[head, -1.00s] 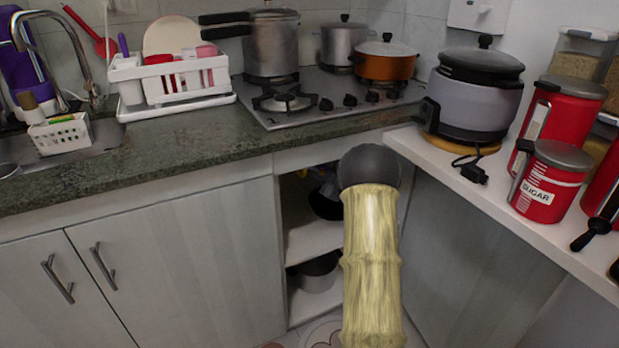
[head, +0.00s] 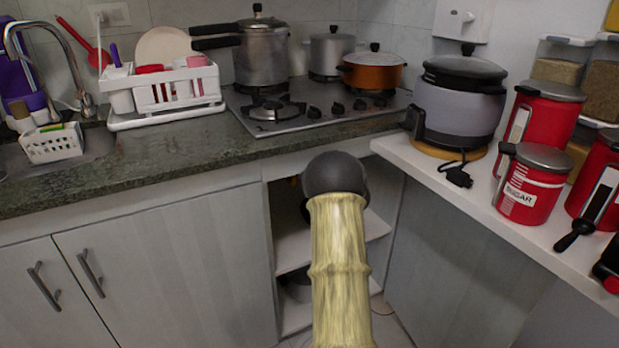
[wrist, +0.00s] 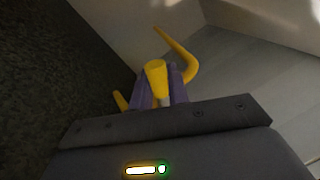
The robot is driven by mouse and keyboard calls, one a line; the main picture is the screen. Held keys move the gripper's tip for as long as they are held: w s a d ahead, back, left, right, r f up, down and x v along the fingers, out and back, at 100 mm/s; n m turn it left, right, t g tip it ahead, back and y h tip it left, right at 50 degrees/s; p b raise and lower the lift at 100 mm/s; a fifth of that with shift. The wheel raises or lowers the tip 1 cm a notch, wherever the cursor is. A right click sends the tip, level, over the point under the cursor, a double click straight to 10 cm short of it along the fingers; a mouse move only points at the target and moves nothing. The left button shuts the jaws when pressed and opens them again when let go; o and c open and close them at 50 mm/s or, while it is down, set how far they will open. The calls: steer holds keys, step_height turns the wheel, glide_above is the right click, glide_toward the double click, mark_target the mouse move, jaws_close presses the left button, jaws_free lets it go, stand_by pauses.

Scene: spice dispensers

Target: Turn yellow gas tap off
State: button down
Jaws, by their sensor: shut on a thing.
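The yellow gas tap (wrist: 156,78) shows in the wrist view as a yellow upright piece between my purple fingers. A curved yellow pipe or handle (wrist: 187,62) rises behind it to the right, and a small yellow bit shows left of the fingers. My gripper (wrist: 161,88) is shut on the yellow piece. How far the tap is turned cannot be told. In the head view my own arm covers the middle, and my gripper and the tap's grip are hidden behind it, around the open cabinet (head: 290,250).
Pots stand on the hob (head: 315,112) above the cabinet. A white shelf (head: 480,205) at right holds a cooker (head: 458,105) and red canisters (head: 530,185). A dark speckled surface (wrist: 45,70) lies close on the left in the wrist view.

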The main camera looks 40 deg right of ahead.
steer(key=shift+f, duration=0.2)
steer(key=c, duration=1.4)
jaws_free()
steer(key=shift+r, duration=0.1)
steer(key=shift+s, duration=0.1)
steer(key=p+v, duration=0.3)
steer(key=v, duration=1.4)
steer(key=shift+s, duration=0.15)
